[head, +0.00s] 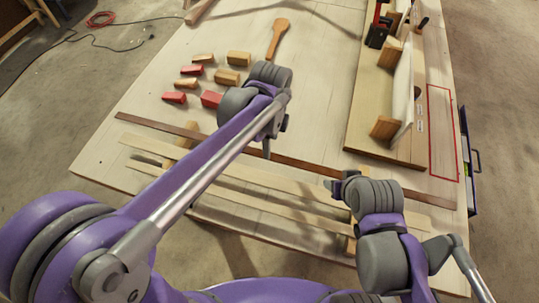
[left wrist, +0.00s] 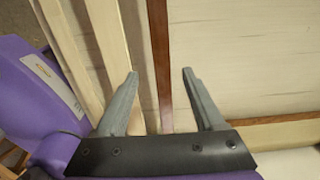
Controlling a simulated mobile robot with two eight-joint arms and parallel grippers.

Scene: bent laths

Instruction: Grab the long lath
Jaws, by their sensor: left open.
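A long dark brown lath (head: 312,165) lies across the front of the table. Two pale laths (head: 275,183) (head: 262,208) lie nearer to me, roughly along it, on small wooden supports. My left gripper (head: 268,150) is over the brown lath, and my forearm hides part of the laths. In the left wrist view, my open left gripper (left wrist: 160,74) has the brown lath (left wrist: 160,45) running between its fingers; I cannot tell the height gap. A pale lath (left wrist: 108,40) passes left of them. My right gripper (head: 332,186) is near the pale laths' right end, its jaws unclear.
Red and tan blocks (head: 228,77) and a wooden paddle (head: 278,38) lie on the table beyond my left arm. A wooden board (head: 385,145) with upright pieces and a clamp (head: 379,30) stands at the right, by a red outlined rectangle. The table's middle is clear.

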